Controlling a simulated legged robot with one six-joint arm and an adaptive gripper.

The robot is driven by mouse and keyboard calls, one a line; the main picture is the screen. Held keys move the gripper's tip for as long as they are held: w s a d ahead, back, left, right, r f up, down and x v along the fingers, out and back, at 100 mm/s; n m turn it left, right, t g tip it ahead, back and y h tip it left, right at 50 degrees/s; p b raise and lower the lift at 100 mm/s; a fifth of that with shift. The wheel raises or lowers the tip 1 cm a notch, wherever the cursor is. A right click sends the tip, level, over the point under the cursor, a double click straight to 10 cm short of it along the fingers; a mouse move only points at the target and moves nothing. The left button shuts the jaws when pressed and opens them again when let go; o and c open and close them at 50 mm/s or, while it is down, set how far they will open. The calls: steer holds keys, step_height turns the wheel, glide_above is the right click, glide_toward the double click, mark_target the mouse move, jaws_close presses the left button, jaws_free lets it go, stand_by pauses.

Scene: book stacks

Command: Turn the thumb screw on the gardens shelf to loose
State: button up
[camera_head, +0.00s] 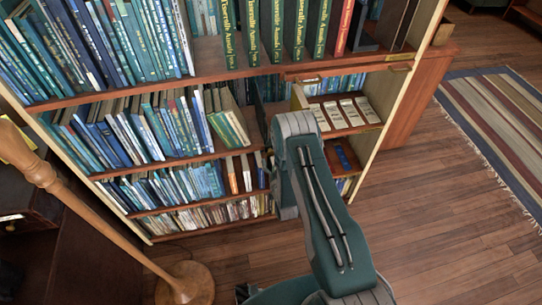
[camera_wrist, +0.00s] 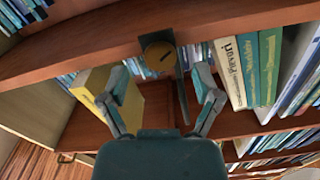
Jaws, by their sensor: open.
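A round brass thumb screw (camera_wrist: 160,55) with a dark slot shows in the wrist view, at the front edge of a wooden shelf board (camera_wrist: 100,48). A dark upright bracket or plate (camera_wrist: 181,85) stands beside it. My gripper (camera_wrist: 161,74) is open, its two teal fingers spread to the left and right of the screw. The screw appears between and beyond the fingertips; no contact is visible. In the head view my arm reaches to the bookcase and hides the screw and most of the gripper. I cannot read a label for the gardens shelf.
A yellow book or box (camera_wrist: 92,92) is close to the left finger. Upright books (camera_wrist: 250,70) stand close to the right finger. In the head view, a wooden lamp stand (camera_head: 95,215) is at left, and open floor (camera_head: 455,230) and a striped rug (camera_head: 500,140) are at right.

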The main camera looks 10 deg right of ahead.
steer(key=s, duration=0.8)
steer(key=shift+s, duration=0.2)
steer(key=shift+w, duration=0.1)
steer(key=w+r+n+g, duration=0.15)
steer(key=w+r, duration=0.25)
steer(key=r, duration=0.6)
steer(key=w+r+m+g, duration=0.1)
steer(key=w+r+g, duration=0.25)
steer(key=r, duration=0.65)
steer(key=s+r+n+g, duration=0.1)
steer(key=s+r+g, duration=0.3)
steer(key=s+r, duration=1.15)
steer(key=s+r+g, duration=0.1)
steer(key=s+r, duration=0.2)
steer(key=s, duration=0.5)
steer(key=s+r+g, duration=0.2)
steer(key=s+r, duration=0.1)
steer(key=s, duration=0.5)
steer(key=shift+s+r+n, duration=0.25)
steer(key=shift+s+n, duration=0.15)
steer(key=shift+n, duration=0.05)
